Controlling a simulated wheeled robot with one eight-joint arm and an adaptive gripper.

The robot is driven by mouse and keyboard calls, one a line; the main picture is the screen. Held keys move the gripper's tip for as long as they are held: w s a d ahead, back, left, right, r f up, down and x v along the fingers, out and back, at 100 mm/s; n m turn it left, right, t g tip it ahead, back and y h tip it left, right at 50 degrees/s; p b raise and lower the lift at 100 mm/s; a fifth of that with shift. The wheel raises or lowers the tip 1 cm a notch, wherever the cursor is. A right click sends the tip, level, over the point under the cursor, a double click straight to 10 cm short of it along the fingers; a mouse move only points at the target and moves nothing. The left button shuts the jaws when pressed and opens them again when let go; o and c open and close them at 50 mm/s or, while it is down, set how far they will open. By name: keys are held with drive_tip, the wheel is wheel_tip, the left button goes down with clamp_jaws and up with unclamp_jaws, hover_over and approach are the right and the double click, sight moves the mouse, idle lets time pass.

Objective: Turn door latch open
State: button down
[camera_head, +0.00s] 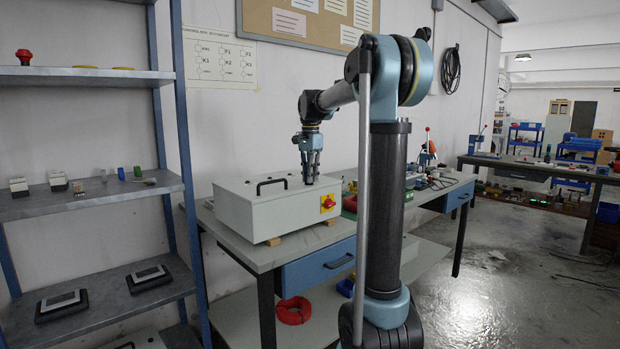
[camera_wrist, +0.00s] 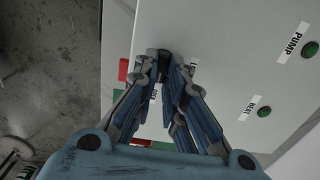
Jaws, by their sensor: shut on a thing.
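A light grey control box (camera_head: 262,210) stands on the workbench. My gripper (camera_head: 309,180) points straight down at the right end of its top. In the wrist view, my gripper (camera_wrist: 163,62) has its fingertips together at the box panel (camera_wrist: 225,40), shut on a small part there. That part, which I take to be the door latch, is almost wholly hidden by the fingers, so its turn angle cannot be seen. Labels beside the fingers are partly covered.
A black handle (camera_head: 271,185) rises from the box top. Green buttons (camera_wrist: 310,50) marked PUMP and HEAT are on the panel. A metal shelf (camera_head: 90,200) stands to the left.

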idle(0.4)
drive_tip(key=c, duration=1.7)
unclamp_jaws()
drive_tip(key=shift+w, duration=0.1)
drive_tip(key=shift+o, duration=0.2)
wheel_tip(320, 180, up, 12)
drive_tip(key=shift+f, duration=0.1)
drive_tip(key=s+d+f+n, duration=0.3)
drive_tip(key=s+f, duration=0.9)
drive_tip(key=s+d+f+n+t, duration=0.1)
drive_tip(key=s+f+n, duration=0.3)
drive_tip(key=s+f, duration=0.9)
drive_tip(key=s+d+f+n+t, duration=0.1)
drive_tip(key=s+d+f+n, duration=0.3)
drive_tip(key=s+f, duration=0.8)
drive_tip(key=shift+s+d+f, duration=0.35)
drive_tip(key=shift+s, duration=0.2)
